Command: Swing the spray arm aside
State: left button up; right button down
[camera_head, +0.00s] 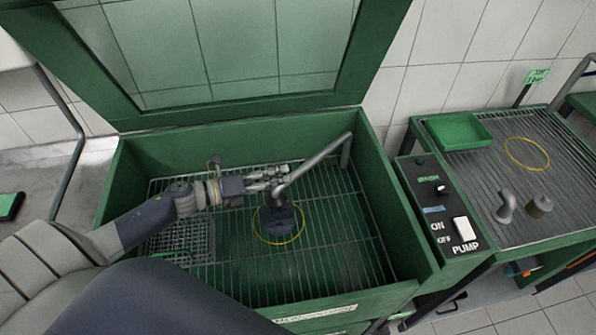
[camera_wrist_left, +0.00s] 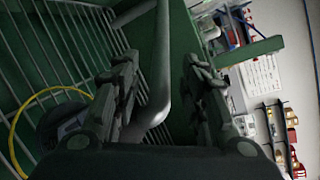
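The spray arm (camera_head: 315,160) is a grey bent pipe. It rises from the right side of the green wash tank (camera_head: 117,200), slants left over the wire rack and turns down above a dark round part (camera_head: 278,224). My left gripper (camera_head: 282,176) reaches in from the left at the pipe's bent end. In the left wrist view the pipe (camera_wrist_left: 158,85) stands between the two spread fingers (camera_wrist_left: 168,90), with a clear gap to the right finger. I cannot tell whether the left finger touches it. My right gripper is not in view.
A yellow ring (camera_head: 261,238) surrounds the dark part. A wire basket (camera_head: 182,242) sits at the tank's left. The raised lid (camera_head: 352,75) stands behind. A pump switch panel (camera_head: 436,208) and a slatted table (camera_head: 480,165) with a green tray (camera_head: 458,131) are at the right.

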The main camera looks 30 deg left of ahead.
aim_at(298, 173)
pick_arm(q)
jog(key=p+x, duration=0.1)
jog(key=x, duration=0.5)
jog(key=shift+w+d, duration=0.25)
jog(key=shift+w, duration=0.05)
grip_shut()
